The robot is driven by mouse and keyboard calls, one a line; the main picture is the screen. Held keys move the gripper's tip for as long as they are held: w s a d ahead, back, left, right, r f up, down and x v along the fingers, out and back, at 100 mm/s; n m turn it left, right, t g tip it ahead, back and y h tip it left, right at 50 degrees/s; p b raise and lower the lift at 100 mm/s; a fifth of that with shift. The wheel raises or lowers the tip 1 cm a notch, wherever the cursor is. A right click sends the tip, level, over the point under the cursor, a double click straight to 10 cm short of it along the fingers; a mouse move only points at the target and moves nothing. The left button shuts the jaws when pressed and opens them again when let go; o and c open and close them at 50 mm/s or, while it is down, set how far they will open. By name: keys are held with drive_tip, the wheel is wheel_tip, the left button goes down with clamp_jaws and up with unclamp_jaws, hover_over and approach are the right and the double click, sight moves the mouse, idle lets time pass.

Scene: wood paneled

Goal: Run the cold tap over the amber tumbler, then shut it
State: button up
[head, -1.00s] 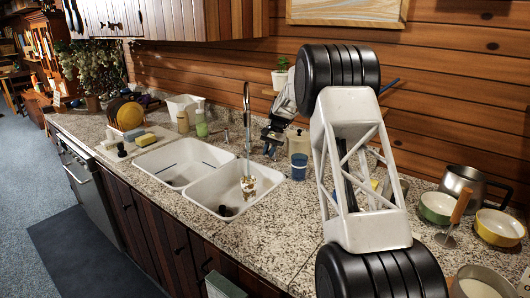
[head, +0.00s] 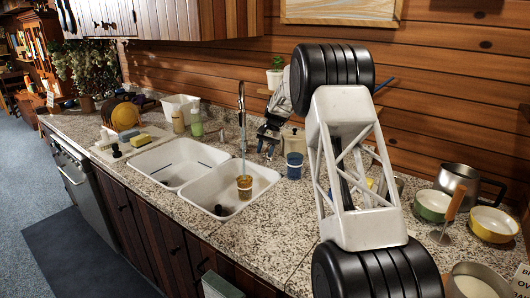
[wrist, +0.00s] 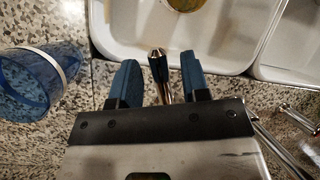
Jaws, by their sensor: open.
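The amber tumbler (head: 244,187) stands in the right sink basin (head: 262,178), under the tap (head: 241,98). A thin pale line, seemingly a water stream, runs from the spout toward the tumbler. Part of the tumbler also shows at the top of the wrist view (wrist: 187,4). My gripper (head: 268,147) is beside the tap, on its right. In the wrist view, its blue fingers (wrist: 160,75) are open on either side of a chrome tap lever (wrist: 158,66) with a dark tip. Gaps show between lever and fingers. I cannot tell whether this is the cold lever.
A blue cup (head: 294,165) stands close to my gripper's right; it is large at the left of the wrist view (wrist: 38,85). A lidded jar (head: 292,142) is behind it. Bowls (head: 433,205) and a steel pot (head: 458,182) stand far right. Front counter is clear.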

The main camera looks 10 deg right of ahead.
drive_tip(key=v, duration=0.7)
drive_tip(key=shift+r, duration=0.15)
drive_tip(key=shift+d, duration=0.15)
drive_tip(key=s+r+n+t+h, duration=0.1)
drive_tip(key=s+r, duration=0.4)
drive_tip(key=s, duration=0.6)
drive_tip(key=s+r+t, duration=0.1)
drive_tip(key=s+r, duration=0.4)
drive_tip(key=s, duration=0.7)
drive_tip(key=s+r+n+t+h, duration=0.1)
drive_tip(key=s+r, duration=0.5)
drive_tip(key=s, duration=0.5)
drive_tip(key=s+f+t, duration=0.1)
drive_tip(key=s+f, duration=0.2)
drive_tip(key=s, duration=0.9)
drive_tip(key=s+f+n+t+h, duration=0.1)
drive_tip(key=s+f, duration=0.2)
drive_tip(key=s, duration=1)
drive_tip(key=s+f+n+h, duration=0.1)
drive_tip(key=s+f, duration=0.2)
drive_tip(key=s, duration=0.9)
drive_tip(key=shift+f+t, duration=0.4)
